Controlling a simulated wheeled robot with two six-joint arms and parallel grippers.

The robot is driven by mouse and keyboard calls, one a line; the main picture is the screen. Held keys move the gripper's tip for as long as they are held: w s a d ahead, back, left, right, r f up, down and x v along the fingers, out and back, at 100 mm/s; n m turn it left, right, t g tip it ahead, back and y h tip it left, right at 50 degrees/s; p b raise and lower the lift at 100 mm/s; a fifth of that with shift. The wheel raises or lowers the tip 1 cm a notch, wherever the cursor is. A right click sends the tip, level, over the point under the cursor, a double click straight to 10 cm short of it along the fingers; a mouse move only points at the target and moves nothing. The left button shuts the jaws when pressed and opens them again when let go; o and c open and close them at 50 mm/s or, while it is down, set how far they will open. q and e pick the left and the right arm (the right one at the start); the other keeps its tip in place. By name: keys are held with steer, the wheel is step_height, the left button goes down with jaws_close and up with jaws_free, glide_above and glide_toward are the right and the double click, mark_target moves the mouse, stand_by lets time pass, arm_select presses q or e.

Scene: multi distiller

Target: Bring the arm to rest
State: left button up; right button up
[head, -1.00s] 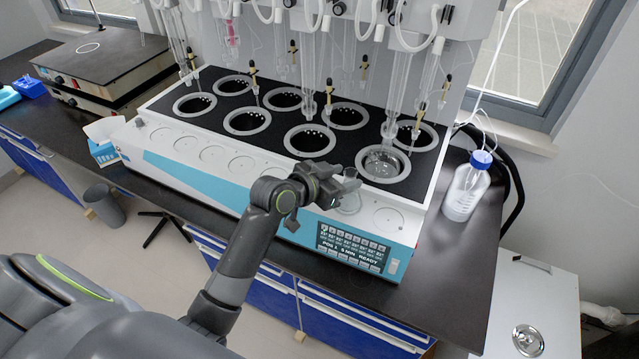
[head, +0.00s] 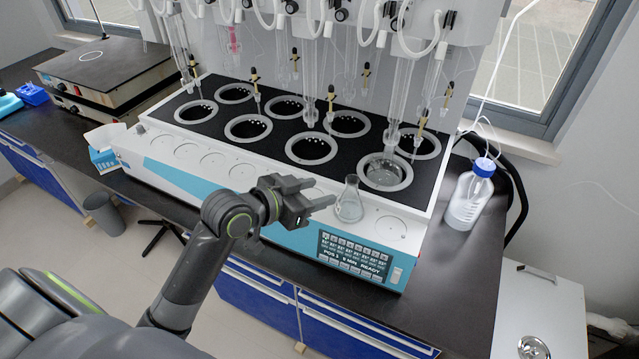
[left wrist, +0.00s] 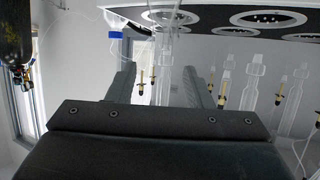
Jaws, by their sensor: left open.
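My left gripper (head: 322,192) is in front of the distiller, its jaws open and empty. Its two fingers point right, toward a small conical glass flask (head: 349,205), with a narrow gap between. The flask stands upright on the white front ledge of the distiller (head: 215,160), left of the last ring mark. In the left wrist view, the gripper's open fingers (left wrist: 158,75) spread at either side, and the picture appears upside down. The right gripper is not in view.
A glass vessel sits in the front right heating well (head: 385,171); the other wells look empty. A blue-capped bottle (head: 467,198) stands to the right. A hot plate (head: 100,70) stands at the back left.

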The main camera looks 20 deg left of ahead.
arm_select(q)
steer(key=s+a+f+n+g+y, duration=0.35)
steer(key=s+f, duration=0.45)
steer(key=s, duration=0.5)
steer(key=s+a+f+n+g+y, duration=0.2)
steer(key=s+a+f+g+y, duration=0.25)
steer(key=s+f, duration=0.6)
steer(key=s+a+f+g+h+b, duration=0.1)
steer(key=s+f, duration=0.1)
steer(key=f, duration=1.1)
steer(key=s+a+f+g+b, duration=0.1)
steer(key=s+f+b, duration=0.1)
steer(key=f, duration=1.2)
steer(key=s+d+f+g+b, duration=0.1)
steer(key=s+f, duration=1.3)
steer(key=f, duration=0.1)
steer(key=shift+s+d+f+h, duration=0.2)
steer(key=shift+f+h, duration=0.1)
